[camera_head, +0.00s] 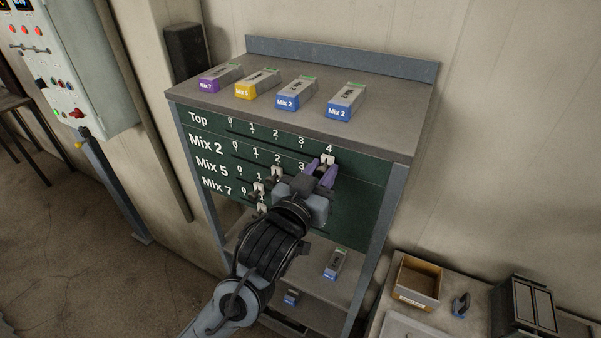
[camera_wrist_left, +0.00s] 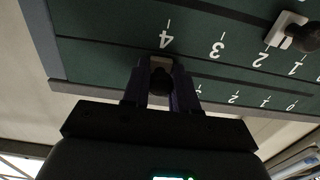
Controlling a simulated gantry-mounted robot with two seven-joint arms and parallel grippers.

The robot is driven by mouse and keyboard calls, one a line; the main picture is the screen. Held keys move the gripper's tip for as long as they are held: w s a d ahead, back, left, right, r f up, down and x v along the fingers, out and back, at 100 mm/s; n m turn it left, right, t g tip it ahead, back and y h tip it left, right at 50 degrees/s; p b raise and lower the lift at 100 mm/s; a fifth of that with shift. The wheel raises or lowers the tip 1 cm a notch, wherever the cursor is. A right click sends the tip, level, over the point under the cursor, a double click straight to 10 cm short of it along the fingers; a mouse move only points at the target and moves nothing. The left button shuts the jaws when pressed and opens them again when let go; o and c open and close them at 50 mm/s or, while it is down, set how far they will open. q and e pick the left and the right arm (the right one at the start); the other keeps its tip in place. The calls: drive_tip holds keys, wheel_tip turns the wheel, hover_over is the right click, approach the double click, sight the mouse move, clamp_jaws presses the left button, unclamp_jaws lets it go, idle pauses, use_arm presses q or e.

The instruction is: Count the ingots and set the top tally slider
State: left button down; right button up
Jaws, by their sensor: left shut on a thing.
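On the cabinet top (camera_head: 388,124) lie a purple Mix 7 ingot (camera_head: 218,79), a yellow Mix 5 ingot (camera_head: 256,84), and two blue Mix 2 ingots (camera_head: 294,96) (camera_head: 344,101). The green tally board (camera_head: 365,190) is below. The white top tally slider (camera_head: 328,159) stands at the 4 end of its slot. My left gripper (camera_head: 321,174) has its purple fingers shut on its dark knob; the wrist view shows the gripper (camera_wrist_left: 161,88) around it. The Mix 2 slider (camera_head: 277,172) is at 2, also visible in the wrist view (camera_wrist_left: 286,29). My right gripper is not in view.
The Mix 5 slider (camera_head: 259,187) and Mix 7 slider (camera_head: 262,208) sit near 1. More ingots (camera_head: 336,264) (camera_head: 291,297) lie on the lower shelves. An open box (camera_head: 417,281) and a dark container (camera_head: 526,305) stand on a side table at right.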

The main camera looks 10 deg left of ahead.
use_arm(q)
drive_tip(key=shift+d, duration=0.15)
drive_tip(key=c, duration=1.2)
unclamp_jaws()
drive_tip(key=shift+o, duration=1.2)
drive_tip(key=shift+s+d, duration=0.1)
drive_tip(key=shift+d, duration=0.05)
drive_tip(key=shift+s+a, duration=0.2)
drive_tip(key=shift+s, duration=0.1)
drive_tip(key=b+v, duration=0.4)
drive_tip(key=v, duration=0.6)
